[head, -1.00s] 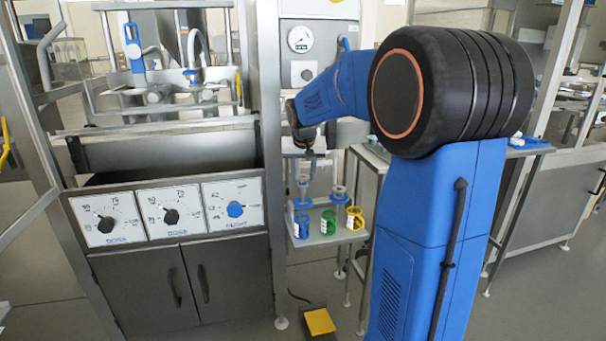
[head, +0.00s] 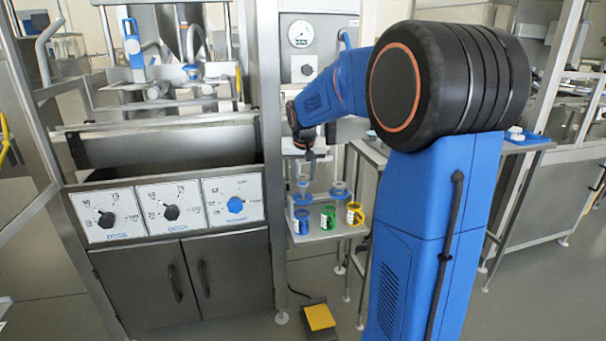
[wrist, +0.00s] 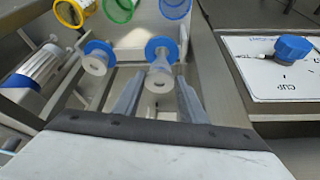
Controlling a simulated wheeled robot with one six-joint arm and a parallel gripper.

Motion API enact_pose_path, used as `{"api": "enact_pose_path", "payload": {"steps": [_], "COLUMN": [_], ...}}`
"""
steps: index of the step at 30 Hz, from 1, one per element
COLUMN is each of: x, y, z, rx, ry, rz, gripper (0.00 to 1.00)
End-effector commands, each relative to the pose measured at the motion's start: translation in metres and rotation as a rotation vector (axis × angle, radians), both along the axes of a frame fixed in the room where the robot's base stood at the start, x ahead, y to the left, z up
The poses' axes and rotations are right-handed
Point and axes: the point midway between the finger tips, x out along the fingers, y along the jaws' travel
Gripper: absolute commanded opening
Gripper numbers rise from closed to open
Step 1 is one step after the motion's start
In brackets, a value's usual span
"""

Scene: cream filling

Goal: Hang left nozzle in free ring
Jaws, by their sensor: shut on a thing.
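Two pale nozzles with blue collars stand at the small shelf. The left nozzle (head: 302,187) also shows in the wrist view (wrist: 160,78), between the two fingers of my gripper (wrist: 161,82). My gripper is shut on it; the exact contact is hard to see. The other nozzle (head: 338,188) stands to its right in the head view and shows at the left in the wrist view (wrist: 96,62). Blue rings surround both nozzles; I cannot tell which ring is free. In the head view, my wrist is above the shelf and the fingertips are unclear.
The machine's dial panel (head: 235,203) is to the left. A yellow foot pedal (head: 319,317) lies on the floor.

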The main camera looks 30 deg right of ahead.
Motion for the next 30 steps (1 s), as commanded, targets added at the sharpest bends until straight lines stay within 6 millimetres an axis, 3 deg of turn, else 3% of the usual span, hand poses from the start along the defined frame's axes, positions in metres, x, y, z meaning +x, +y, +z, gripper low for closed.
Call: {"api": "enact_pose_path", "payload": {"steps": [30], "x": [0.000], "y": [0.000], "z": [-0.013], "rx": [0.000], "ry": [-0.001], "rz": [0.000], "gripper": [0.00]}}
